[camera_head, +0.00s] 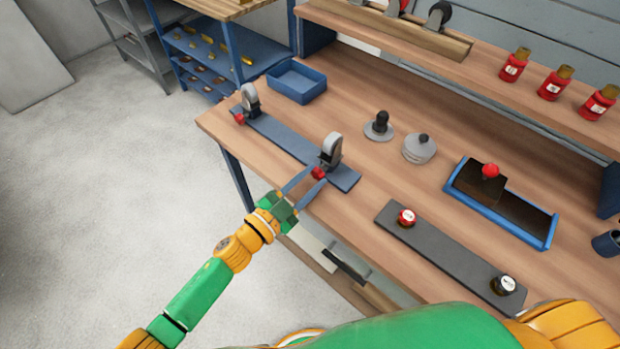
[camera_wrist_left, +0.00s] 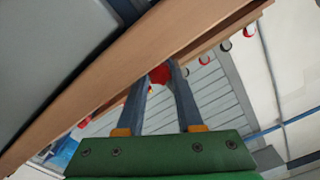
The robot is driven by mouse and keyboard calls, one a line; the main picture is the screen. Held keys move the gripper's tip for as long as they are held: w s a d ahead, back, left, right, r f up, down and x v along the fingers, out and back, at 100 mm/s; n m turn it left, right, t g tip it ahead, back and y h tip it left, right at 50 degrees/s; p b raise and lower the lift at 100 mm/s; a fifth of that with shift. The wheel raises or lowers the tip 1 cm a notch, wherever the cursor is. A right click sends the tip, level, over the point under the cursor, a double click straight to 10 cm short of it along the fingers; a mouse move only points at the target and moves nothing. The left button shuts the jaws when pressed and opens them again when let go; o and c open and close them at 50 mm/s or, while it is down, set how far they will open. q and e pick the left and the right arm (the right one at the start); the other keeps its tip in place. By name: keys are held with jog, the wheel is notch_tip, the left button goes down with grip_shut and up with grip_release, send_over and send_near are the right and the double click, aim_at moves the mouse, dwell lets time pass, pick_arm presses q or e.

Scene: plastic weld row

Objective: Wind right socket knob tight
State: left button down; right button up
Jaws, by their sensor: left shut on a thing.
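A blue-grey strip (camera_head: 287,142) on the workbench carries two upright grey sockets. The right socket (camera_head: 331,148) has a small red knob (camera_head: 318,173) low on its front. The left socket (camera_head: 250,98) has a similar red knob (camera_head: 239,118). My left gripper (camera_head: 304,178) reaches in from the bench's front edge, with its fingertips on either side of the right socket's red knob, shut on it. In the left wrist view the red knob (camera_wrist_left: 160,74) sits between the fingertips, partly covered by them. My right gripper is not in view.
A blue bin (camera_head: 296,82) stands behind the strip. A dark plate (camera_head: 450,252) with two round knobs, a blue tray (camera_head: 500,217), grey discs (camera_head: 419,149) and red bottles (camera_head: 552,84) occupy the bench to the right. The bench's front edge runs beneath my left gripper.

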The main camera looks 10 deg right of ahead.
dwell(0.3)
pick_arm(q)
jog(key=c, duration=0.6)
grip_release()
jog(key=shift+o, duration=0.2)
jog(key=v, duration=0.7)
